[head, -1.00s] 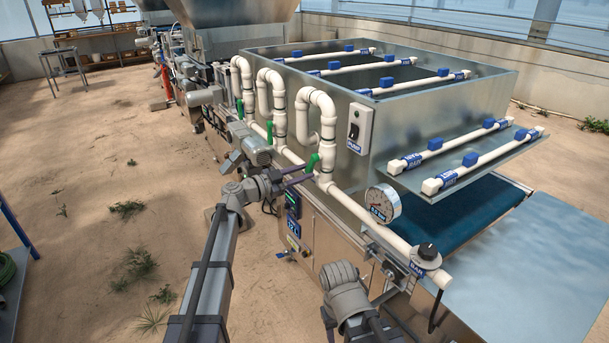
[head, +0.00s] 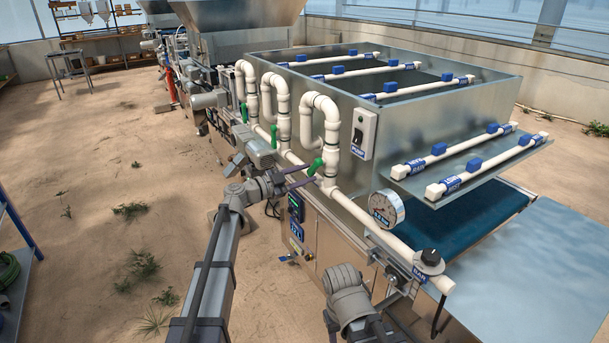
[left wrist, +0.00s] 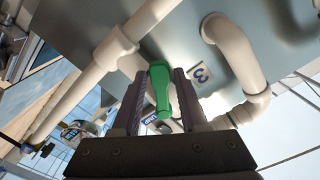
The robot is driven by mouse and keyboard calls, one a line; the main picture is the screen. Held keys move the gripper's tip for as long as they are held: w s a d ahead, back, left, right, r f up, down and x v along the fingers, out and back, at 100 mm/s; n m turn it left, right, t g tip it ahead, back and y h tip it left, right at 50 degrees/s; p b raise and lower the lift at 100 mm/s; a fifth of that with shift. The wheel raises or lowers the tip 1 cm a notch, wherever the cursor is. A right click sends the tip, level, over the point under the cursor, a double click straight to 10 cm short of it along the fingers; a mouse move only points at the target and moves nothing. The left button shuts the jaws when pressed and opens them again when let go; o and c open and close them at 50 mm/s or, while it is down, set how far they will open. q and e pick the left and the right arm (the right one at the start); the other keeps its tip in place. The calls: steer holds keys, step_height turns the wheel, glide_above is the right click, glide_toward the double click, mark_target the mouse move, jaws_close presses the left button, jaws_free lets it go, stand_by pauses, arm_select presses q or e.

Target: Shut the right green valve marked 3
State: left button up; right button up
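The right green valve (head: 316,166) sits at the foot of the nearest white pipe loop on the machine's side, its handle slanting down to the left. In the left wrist view its green handle (left wrist: 160,88) stands between my fingers, near a tag marked 3 (left wrist: 201,75). My left gripper (head: 311,171) is open around the handle, one dark finger on each side; small gaps show, and contact is hard to tell.
Two other green valves (head: 274,134) (head: 244,113) sit farther along the pipe. A pressure gauge (head: 386,208) and a black knob (head: 430,258) are to the right. A grey motor (head: 252,147) is close behind my left wrist.

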arm_select(q)
steer(key=shift+o, duration=1.3)
steer(key=shift+s+a, duration=0.1)
steer(key=v, duration=0.7)
steer(key=shift+s+a, duration=0.2)
steer(key=shift+a, duration=0.05)
